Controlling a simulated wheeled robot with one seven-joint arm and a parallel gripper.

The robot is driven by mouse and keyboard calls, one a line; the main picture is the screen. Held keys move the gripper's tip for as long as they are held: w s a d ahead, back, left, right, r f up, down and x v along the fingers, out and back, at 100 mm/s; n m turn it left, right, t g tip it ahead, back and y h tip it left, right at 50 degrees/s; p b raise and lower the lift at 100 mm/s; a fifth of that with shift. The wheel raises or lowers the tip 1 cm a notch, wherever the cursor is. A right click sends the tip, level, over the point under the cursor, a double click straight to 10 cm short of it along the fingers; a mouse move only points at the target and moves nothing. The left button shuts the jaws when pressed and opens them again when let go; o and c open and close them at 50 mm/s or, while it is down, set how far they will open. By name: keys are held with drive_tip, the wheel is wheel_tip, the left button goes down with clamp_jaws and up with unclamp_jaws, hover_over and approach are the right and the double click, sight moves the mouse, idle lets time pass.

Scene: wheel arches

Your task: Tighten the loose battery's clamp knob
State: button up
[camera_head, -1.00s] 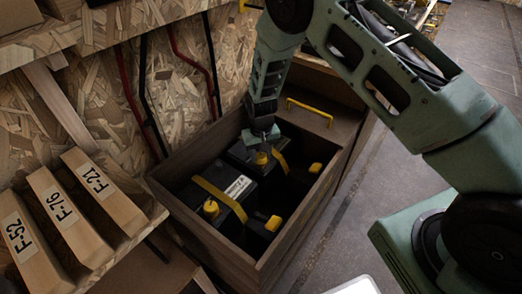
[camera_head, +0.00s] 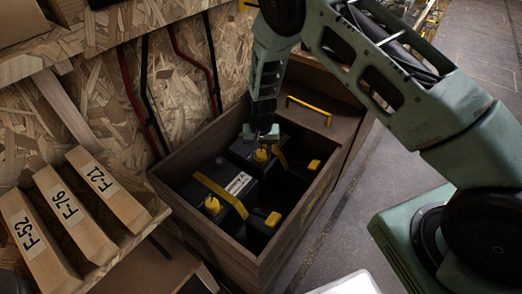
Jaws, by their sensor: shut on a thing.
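Two dark batteries sit in an open wooden box (camera_head: 297,222). The near battery (camera_head: 228,175) has a white label, a yellow strap (camera_head: 220,193) across its top and a yellow clamp knob (camera_head: 212,206) at its left. The far battery (camera_head: 241,149) has its own yellow strap (camera_head: 281,159) and a yellow clamp knob (camera_head: 261,155). My gripper (camera_head: 261,148) points down at the far battery's knob and is shut on it. The fingers partly hide the knob. I cannot tell from the view which battery is loose.
Yellow blocks (camera_head: 273,219) stand at the box's right side. A lid with a yellow handle (camera_head: 309,108) is behind. Wooden pieces labelled F-52, F-76 and F-21 (camera_head: 108,190) lie on the left shelf. Red and black cables (camera_head: 147,100) run down the chipboard wall. Open floor is at right.

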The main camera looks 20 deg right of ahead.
sight(261, 152)
drive_tip(key=o, duration=1)
wheel_tip(261, 152, up, 17)
drive_tip(key=shift+r+p, duration=0.2)
drive_tip(key=shift+p, duration=1.05)
